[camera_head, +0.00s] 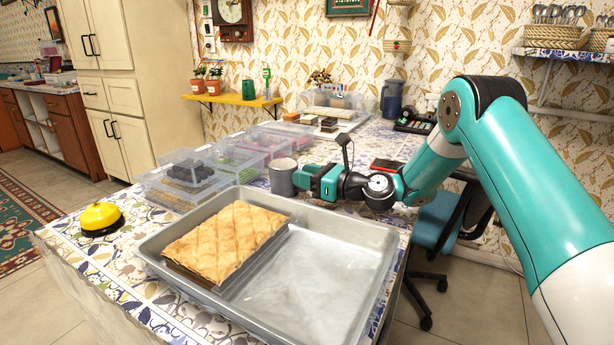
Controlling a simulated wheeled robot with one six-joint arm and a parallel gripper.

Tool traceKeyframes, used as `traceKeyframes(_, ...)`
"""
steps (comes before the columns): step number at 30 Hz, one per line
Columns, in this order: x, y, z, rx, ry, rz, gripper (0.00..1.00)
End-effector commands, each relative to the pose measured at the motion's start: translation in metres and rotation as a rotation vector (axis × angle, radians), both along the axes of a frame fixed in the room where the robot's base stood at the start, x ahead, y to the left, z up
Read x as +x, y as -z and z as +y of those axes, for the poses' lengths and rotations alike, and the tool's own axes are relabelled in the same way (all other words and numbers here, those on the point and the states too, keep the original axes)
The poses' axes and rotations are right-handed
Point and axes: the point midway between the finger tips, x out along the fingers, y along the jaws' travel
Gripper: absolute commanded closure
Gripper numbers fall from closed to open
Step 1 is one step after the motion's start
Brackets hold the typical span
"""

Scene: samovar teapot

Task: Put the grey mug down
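The grey mug (283,177) is upright at the middle of the table, just behind the large metal tray. My gripper (300,179) reaches in from the right at the mug's right side. Its fingertips are at the mug's side, where the handle may be; the handle is hidden. I cannot tell whether the fingers are closed on the mug or apart from it.
The metal tray (340,262) with a pastry slab (226,240) fills the front. Clear plastic boxes (186,182) stand left of the mug. A yellow bell (100,218) sits at the left edge. A red item (386,165) lies behind my arm. A blue chair (437,222) stands right.

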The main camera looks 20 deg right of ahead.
Motion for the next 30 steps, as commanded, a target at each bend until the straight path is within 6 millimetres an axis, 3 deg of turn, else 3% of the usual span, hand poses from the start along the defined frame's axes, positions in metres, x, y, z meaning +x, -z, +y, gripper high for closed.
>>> traceKeyframes(5, -0.008, -0.002, -0.01, 0.0, 0.004, 0.003, 0.63)
traceKeyframes(16, -0.067, -0.003, -0.069, 0.003, 0.005, 0.003, 0.63)
traceKeyframes(30, -0.085, -0.004, -0.086, -0.001, 0.001, -0.001, 0.63)
